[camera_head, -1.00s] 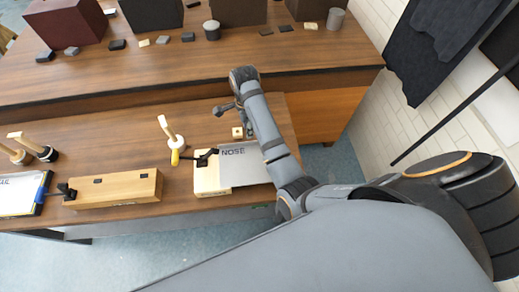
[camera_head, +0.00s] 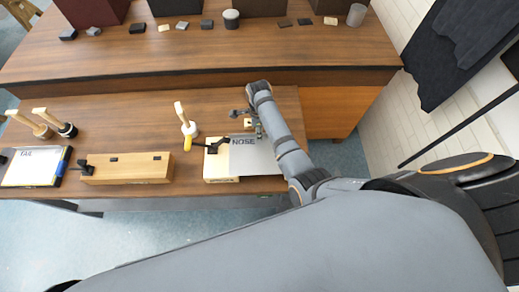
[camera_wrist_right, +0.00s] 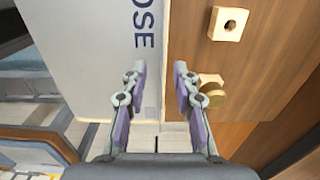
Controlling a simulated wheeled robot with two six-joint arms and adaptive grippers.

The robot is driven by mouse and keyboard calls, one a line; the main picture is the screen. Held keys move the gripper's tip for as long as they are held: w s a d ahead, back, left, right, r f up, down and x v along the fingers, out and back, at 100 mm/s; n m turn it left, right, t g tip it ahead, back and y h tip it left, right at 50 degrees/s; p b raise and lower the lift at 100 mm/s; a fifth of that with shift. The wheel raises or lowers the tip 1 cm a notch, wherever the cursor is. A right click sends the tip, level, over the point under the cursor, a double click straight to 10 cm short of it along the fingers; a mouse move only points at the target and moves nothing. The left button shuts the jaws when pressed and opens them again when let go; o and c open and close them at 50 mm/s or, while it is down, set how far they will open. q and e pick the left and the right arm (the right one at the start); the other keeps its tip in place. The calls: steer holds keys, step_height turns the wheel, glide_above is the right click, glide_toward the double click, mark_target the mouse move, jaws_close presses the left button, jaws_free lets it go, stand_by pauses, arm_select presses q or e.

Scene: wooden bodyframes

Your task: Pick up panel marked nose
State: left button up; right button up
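The panel marked NOSE (camera_head: 258,160) is a flat light grey plate on the lower bench, lying at a wooden block (camera_head: 218,172) with a black clamp (camera_head: 217,146). In the right wrist view the panel (camera_wrist_right: 95,45) fills the left side, with the letters "OSE" near its edge. My right gripper (camera_wrist_right: 160,78) is open, with one finger over the panel side and the other past its edge. I cannot tell whether the fingers touch it. In the head view my right arm covers the panel's right part, and the fingertips are hard to make out. My left gripper is not in view.
A panel marked TAIL (camera_head: 35,166) lies at the left beside a long wooden block (camera_head: 127,168). A brass knob (camera_wrist_right: 213,94) and a square wooden piece (camera_wrist_right: 229,24) sit close to the right finger.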

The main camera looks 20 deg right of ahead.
steer(key=shift+w+d+f, duration=0.1)
steer(key=shift+w+f, duration=0.05)
steer(key=shift+f, duration=0.65)
steer(key=shift+r, duration=0.1)
jaws_close()
steer(key=shift+r, duration=0.1)
